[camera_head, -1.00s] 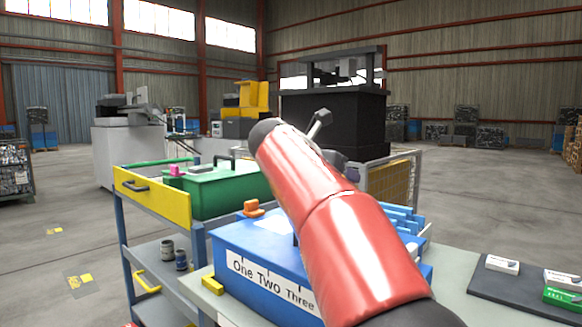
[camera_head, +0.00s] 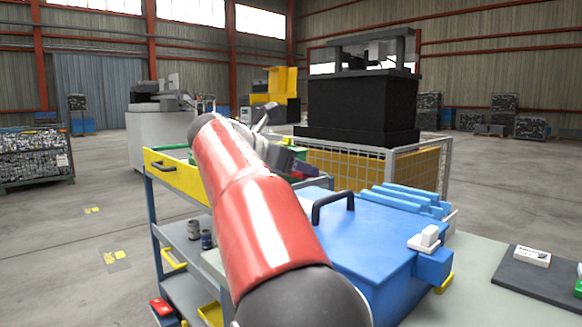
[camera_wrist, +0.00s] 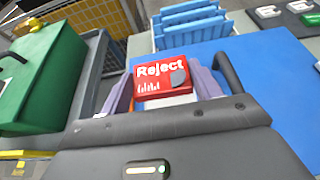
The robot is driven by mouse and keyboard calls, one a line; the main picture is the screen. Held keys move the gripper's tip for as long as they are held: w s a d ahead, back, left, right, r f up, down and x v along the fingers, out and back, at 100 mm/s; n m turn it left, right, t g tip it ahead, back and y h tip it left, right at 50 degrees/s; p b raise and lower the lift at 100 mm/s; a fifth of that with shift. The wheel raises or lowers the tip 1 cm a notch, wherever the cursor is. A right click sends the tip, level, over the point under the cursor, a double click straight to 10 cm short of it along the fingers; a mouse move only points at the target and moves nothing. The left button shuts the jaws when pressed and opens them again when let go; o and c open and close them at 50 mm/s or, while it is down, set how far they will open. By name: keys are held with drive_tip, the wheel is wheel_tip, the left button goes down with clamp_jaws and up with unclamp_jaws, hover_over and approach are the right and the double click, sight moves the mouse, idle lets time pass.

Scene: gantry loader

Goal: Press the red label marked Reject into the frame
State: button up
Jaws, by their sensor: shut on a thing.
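The red label (camera_wrist: 162,78) marked Reject, with a grey patch and white marks, is between the two fingers of my gripper (camera_wrist: 163,90) in the wrist view. The gripper is shut on it, and the text faces the camera. In the head view my gripper (camera_head: 292,160) is partly hidden behind my red arm, above the trolley side of the blue box (camera_head: 375,235). A small red patch shows beside it. The blue box lies under and right of the gripper in the wrist view (camera_wrist: 262,90). I cannot make out the frame in either current view.
A green box (camera_wrist: 45,75) stands left of the gripper in the wrist view. Blue slats (camera_head: 408,198) stand behind the blue box, which has a black handle (camera_head: 332,206). A yellow-fronted trolley (camera_head: 172,172) is at left. A dark mat (camera_head: 535,280) with small boxes lies right.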

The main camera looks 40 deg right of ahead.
wheel_tip(320, 180, down, 4)
drive_tip(key=b, duration=0.4)
drive_tip(key=shift+f, duration=0.1)
drive_tip(key=shift+f+b, duration=0.5)
drive_tip(key=shift+f, duration=0.45)
drive_tip(key=shift+p, duration=1.15)
idle(0.8)
drive_tip(key=shift+f, duration=0.15)
idle(0.5)
drive_tip(key=shift+f, duration=0.2)
